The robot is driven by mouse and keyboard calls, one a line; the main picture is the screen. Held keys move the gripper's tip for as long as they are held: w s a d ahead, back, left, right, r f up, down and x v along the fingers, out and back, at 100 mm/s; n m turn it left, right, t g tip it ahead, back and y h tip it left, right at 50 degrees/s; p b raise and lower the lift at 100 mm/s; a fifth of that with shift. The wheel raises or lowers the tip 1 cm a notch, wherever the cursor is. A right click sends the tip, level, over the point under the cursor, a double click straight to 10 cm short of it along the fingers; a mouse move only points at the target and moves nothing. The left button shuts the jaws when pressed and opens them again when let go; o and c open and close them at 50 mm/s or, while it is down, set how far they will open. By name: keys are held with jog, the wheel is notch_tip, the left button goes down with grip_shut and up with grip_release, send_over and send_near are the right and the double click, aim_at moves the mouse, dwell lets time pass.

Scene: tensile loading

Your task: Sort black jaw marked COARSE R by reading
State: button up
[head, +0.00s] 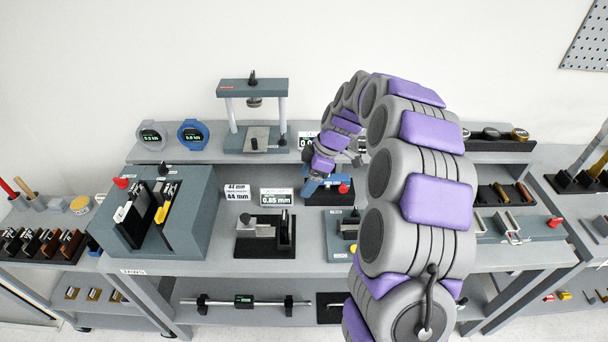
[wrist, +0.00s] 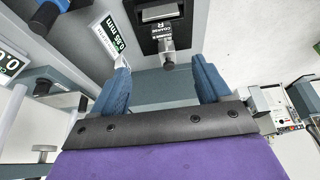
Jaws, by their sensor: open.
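The black jaw marked COARSE R (wrist: 163,26) shows at the top middle of the wrist view, its white label readable. It lies in line with the gap between my fingers, ahead of them and apart. It seems to be at the black gauge stand (head: 286,236) in the head view, where the jaw is too small to tell apart. The display beside it (head: 276,198) reads 0.85 mm; it also shows in the wrist view (wrist: 109,32). My gripper (wrist: 162,85) is open and empty, with blue fingers. In the head view it (head: 312,184) is above the bench, partly hidden by my arm.
A grey rack (head: 190,225) with several jaws and a red knob stands left. A press (head: 252,115) stands on the raised back shelf beside two round gauges. A small 44 mm sign (head: 237,192) is near the display. My arm hides part of the bench on the right.

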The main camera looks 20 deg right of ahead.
notch_tip(320, 180, down, 3)
jog(key=b, duration=0.1)
send_over(284, 214)
jog(key=d, duration=0.1)
notch_tip(284, 214, down, 7)
jog(key=f, duration=0.3)
jog(key=shift+s+d+f, duration=0.15)
jog(key=shift+s+d, duration=0.05)
jog(key=shift+d, duration=0.05)
jog(key=shift+w+d+f, duration=0.1)
jog(key=shift+d+f, duration=0.05)
jog(key=shift+f, duration=0.3)
jog(key=shift+a, duration=1)
jog(key=shift+c, duration=0.8)
jog(key=shift+d, duration=0.7)
jog(key=c, duration=0.6)
jog(key=shift+a, duration=0.45)
grip_shut()
